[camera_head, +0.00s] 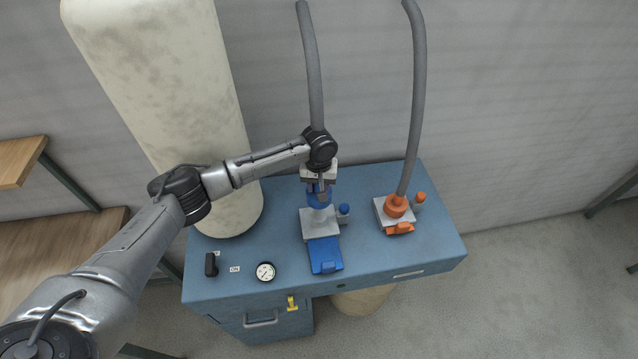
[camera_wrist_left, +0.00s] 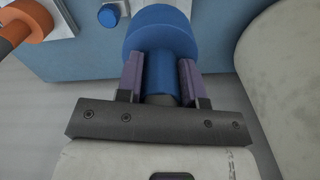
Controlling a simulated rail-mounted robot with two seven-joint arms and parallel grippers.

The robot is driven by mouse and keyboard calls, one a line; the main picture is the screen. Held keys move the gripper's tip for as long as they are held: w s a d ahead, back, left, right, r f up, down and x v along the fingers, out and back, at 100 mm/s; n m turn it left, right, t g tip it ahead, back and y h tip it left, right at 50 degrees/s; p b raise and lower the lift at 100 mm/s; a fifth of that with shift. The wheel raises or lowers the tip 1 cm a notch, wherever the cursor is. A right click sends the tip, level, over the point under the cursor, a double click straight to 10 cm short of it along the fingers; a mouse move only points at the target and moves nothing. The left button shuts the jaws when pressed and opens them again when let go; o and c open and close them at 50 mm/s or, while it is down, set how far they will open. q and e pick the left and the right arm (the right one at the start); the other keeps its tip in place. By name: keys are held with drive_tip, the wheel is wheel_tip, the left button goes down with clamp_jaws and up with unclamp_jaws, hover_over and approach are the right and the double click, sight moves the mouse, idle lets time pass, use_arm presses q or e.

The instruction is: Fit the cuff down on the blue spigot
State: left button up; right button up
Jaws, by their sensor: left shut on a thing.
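My left gripper (camera_head: 319,196) is over the back of the blue cabinet top, with its jaws shut on the blue cuff (camera_head: 320,190). In the left wrist view the purple-grey finger pads of the gripper (camera_wrist_left: 161,80) press on both sides of the cuff's narrow part, and its wider blue collar (camera_wrist_left: 160,30) shows beyond them. A grey hose (camera_head: 312,60) rises behind the wrist. Below the cuff is a grey block (camera_head: 319,224) with a blue clamp plate (camera_head: 325,255) in front. The blue spigot is hidden by the cuff and gripper, so I cannot tell whether they touch. My right gripper is not in view.
An orange cuff (camera_head: 396,207) with its own grey hose (camera_head: 412,100) stands on the right block. A blue knob (camera_head: 344,209), a gauge (camera_head: 265,271) and a black lever (camera_head: 211,264) are on the cabinet top (camera_head: 390,262). A large cream tank (camera_head: 165,90) stands behind left.

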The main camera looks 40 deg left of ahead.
use_arm(q)
drive_tip(key=shift+r+p, duration=0.2)
drive_tip(key=shift+p, duration=0.15)
drive_tip(key=shift+f+b, duration=0.9)
drive_tip(key=shift+f, duration=3.15)
drive_tip(key=shift+p, duration=0.45)
drive_tip(key=shift+f, duration=0.15)
drive_tip(key=shift+f+b, duration=0.55)
drive_tip(key=shift+f, duration=0.3)
drive_tip(key=shift+f+b, duration=0.45)
drive_tip(key=shift+f, duration=0.45)
